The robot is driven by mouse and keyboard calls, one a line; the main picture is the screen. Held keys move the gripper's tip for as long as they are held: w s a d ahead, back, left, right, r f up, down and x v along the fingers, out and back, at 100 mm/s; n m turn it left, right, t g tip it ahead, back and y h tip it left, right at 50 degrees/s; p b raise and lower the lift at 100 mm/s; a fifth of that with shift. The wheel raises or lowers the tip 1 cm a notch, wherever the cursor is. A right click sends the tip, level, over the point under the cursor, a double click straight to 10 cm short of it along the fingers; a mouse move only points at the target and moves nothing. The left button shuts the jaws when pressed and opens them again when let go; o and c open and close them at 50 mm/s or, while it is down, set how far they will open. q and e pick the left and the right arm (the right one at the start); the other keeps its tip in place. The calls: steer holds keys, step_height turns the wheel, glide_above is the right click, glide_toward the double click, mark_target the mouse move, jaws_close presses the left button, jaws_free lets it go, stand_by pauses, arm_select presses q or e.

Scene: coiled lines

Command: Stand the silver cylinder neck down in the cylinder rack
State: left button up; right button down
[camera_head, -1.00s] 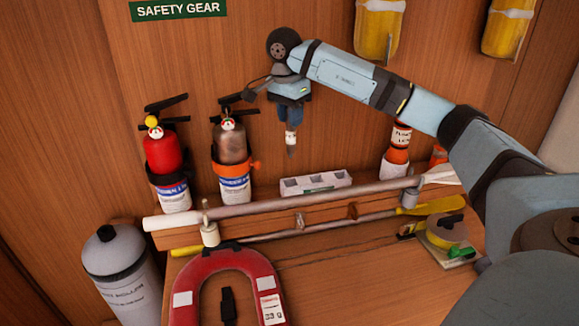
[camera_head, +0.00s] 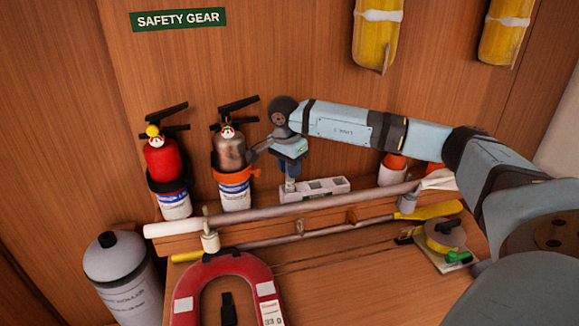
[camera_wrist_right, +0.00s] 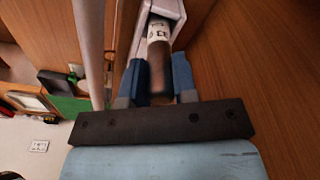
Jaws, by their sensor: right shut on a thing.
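The silver cylinder (camera_head: 289,187) is small and points neck down at the left end of the pale grey cylinder rack (camera_head: 325,189). My right gripper (camera_head: 291,172) is shut on its upper part, from above. In the right wrist view the cylinder (camera_wrist_right: 158,52) is dark with a white printed band and lies between the blue fingers (camera_wrist_right: 160,80). The rack (camera_wrist_right: 176,10) surrounds its far end there. The neck is hidden, and I cannot tell how deep it sits. Open sockets show in the rack to the right. My left gripper is out of view.
Orange-capped containers (camera_head: 392,170) stand right, behind my arm. A red horseshoe buoy (camera_head: 188,290) lies in front.

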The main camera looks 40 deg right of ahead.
steer(key=shift+f, duration=0.15)
steer(key=c, duration=0.9)
jaws_free()
steer(key=shift+r, duration=0.35)
steer(key=r, duration=0.2)
steer(key=r+b, duration=0.1)
steer(key=r, duration=0.1)
steer(key=a+r, duration=0.1)
steer(key=r, duration=0.2)
steer(key=shift+r, duration=0.1)
